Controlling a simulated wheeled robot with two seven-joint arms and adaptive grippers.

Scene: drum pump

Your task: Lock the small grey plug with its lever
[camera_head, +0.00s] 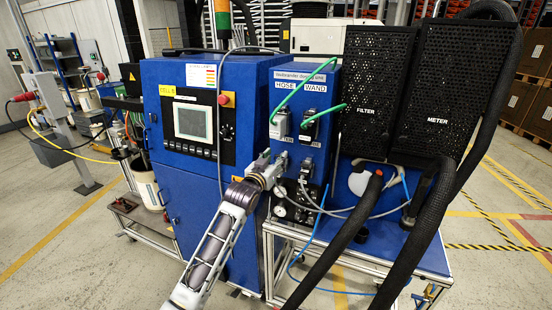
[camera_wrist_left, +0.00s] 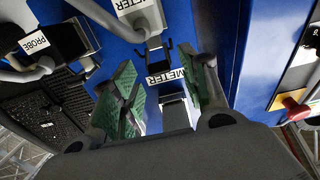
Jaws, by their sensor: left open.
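My left gripper (camera_head: 267,164) is at the blue panel of the dosing unit, below the larger grey connector. A white METER label (camera_wrist_left: 165,76) is just above the plug. A dark forked bracket, which looks like the lever (camera_wrist_left: 156,58), stands above the label. I cannot tell its exact position.
A larger grey connector (camera_head: 280,125) and another connector (camera_head: 310,131) with green hoses sit above. A small plug (camera_head: 307,170) with a grey cable is to the right. Thick black hoses (camera_head: 425,220) hang at right.

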